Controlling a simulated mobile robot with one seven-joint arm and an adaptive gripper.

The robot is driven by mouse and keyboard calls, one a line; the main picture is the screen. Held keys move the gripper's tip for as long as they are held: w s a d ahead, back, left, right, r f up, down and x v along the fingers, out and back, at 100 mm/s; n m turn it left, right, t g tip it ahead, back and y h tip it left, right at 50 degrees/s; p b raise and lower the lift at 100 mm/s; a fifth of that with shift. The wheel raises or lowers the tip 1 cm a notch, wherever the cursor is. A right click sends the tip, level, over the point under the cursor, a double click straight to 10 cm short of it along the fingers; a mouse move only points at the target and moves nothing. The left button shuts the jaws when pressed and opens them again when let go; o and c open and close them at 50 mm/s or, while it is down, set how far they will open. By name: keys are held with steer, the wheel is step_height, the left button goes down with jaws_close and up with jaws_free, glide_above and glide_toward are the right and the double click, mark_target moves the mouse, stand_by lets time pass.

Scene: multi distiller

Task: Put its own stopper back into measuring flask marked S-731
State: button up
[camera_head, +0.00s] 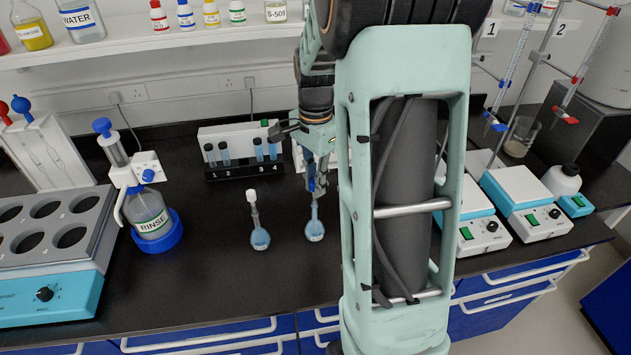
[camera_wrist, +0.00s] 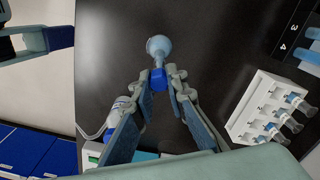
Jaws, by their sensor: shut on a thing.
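A measuring flask (camera_head: 315,231) with pale blue liquid stands upright on the black bench below my gripper. Its label is too small to read. My gripper (camera_head: 317,184) is shut on a blue stopper (camera_wrist: 158,78), right at the top of the flask's neck. In the wrist view the stopper lines up with the flask (camera_wrist: 158,46) beyond it; I cannot tell whether it sits in the neck or just above it. A second flask (camera_head: 260,239), with a white stopper (camera_head: 252,196) on its neck, stands to the left.
A tube rack (camera_head: 231,170) marked 3 and 4 stands behind the flasks; a white rack (camera_wrist: 262,100) shows in the wrist view. A rinse bottle (camera_head: 152,212) stands left. Hotplates (camera_head: 525,187) stand right. Bare bench lies in front of the flasks.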

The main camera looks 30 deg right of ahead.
steer(key=o, duration=0.8)
steer(key=shift+r, duration=0.1)
step_height(320, 180, up, 12)
stand_by(0.6)
